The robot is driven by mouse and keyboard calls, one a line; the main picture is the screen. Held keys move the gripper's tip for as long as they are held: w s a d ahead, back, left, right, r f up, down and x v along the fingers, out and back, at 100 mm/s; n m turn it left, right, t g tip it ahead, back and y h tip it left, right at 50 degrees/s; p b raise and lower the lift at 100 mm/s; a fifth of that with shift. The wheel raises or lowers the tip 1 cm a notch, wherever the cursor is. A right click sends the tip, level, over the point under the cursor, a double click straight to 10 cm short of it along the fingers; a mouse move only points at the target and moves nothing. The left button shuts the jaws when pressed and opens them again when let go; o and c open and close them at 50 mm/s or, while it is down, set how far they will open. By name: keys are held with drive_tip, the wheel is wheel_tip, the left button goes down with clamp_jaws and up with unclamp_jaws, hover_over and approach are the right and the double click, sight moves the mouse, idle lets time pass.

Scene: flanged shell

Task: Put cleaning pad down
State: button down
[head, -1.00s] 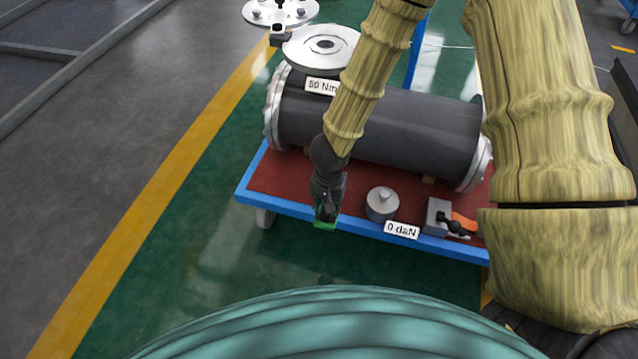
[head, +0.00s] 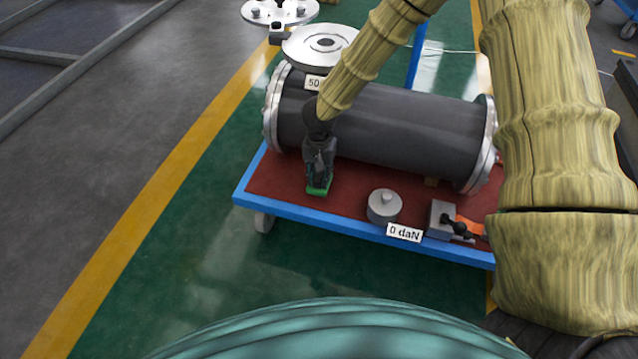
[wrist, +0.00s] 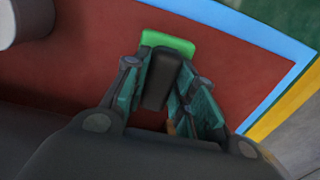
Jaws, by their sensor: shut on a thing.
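The cleaning pad has a green base (head: 318,190) and a dark grip block on top. In the wrist view the green base (wrist: 168,44) shows beyond the fingertips, with the dark block (wrist: 160,80) between the fingers. My gripper (head: 319,178) is shut on the pad, pointing down over the left part of the red cart top (head: 270,178). In the wrist view my gripper (wrist: 165,88) has a finger on each side of the block. I cannot tell whether the pad's underside touches the red surface.
A dark flanged shell (head: 400,125) lies behind the gripper. A grey weight (head: 384,206), a "0 daN" label (head: 404,233) and a block with an orange part (head: 445,222) stand to the right. The cart's blue edge (head: 300,212) is in front. Red surface around the pad is clear.

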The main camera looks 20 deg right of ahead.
sight(319, 175)
drive_tip(key=shift+f+b, duration=1.05)
drive_tip(key=shift+f, duration=0.55)
drive_tip(key=c, duration=1.2)
unclamp_jaws()
drive_tip(key=shift+o, duration=0.2)
wheel_tip(319, 175, up, 12)
drive_tip(key=p, duration=0.5)
drive_tip(key=shift+p, duration=0.4)
